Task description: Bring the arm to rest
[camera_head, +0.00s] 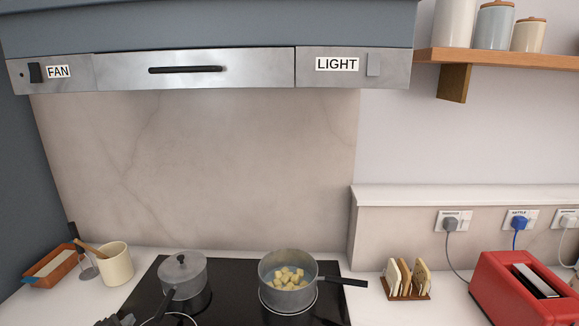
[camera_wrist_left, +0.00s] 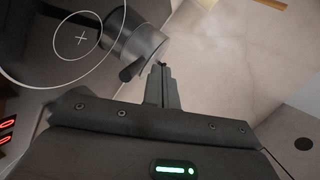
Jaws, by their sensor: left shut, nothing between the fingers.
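My left gripper (camera_head: 122,320) shows only as a dark piece at the bottom edge of the head view, low and in front of the lidded pot. In the left wrist view its two fingers (camera_wrist_left: 162,82) are together with nothing between them. The lidded grey pot (camera_head: 183,272) stands on the black hob at the left; in the wrist view this pot (camera_wrist_left: 135,42) is close beside the fingertips, and I cannot tell the exact gap. My right gripper is in neither view.
An open pan (camera_head: 288,272) with yellow pieces sits on the hob (camera_head: 235,300), handle to the right. A toast rack (camera_head: 408,298) and red toaster (camera_head: 520,290) stand at right. A cream crock (camera_head: 115,264) stands at left. The hood (camera_head: 205,68) hangs above.

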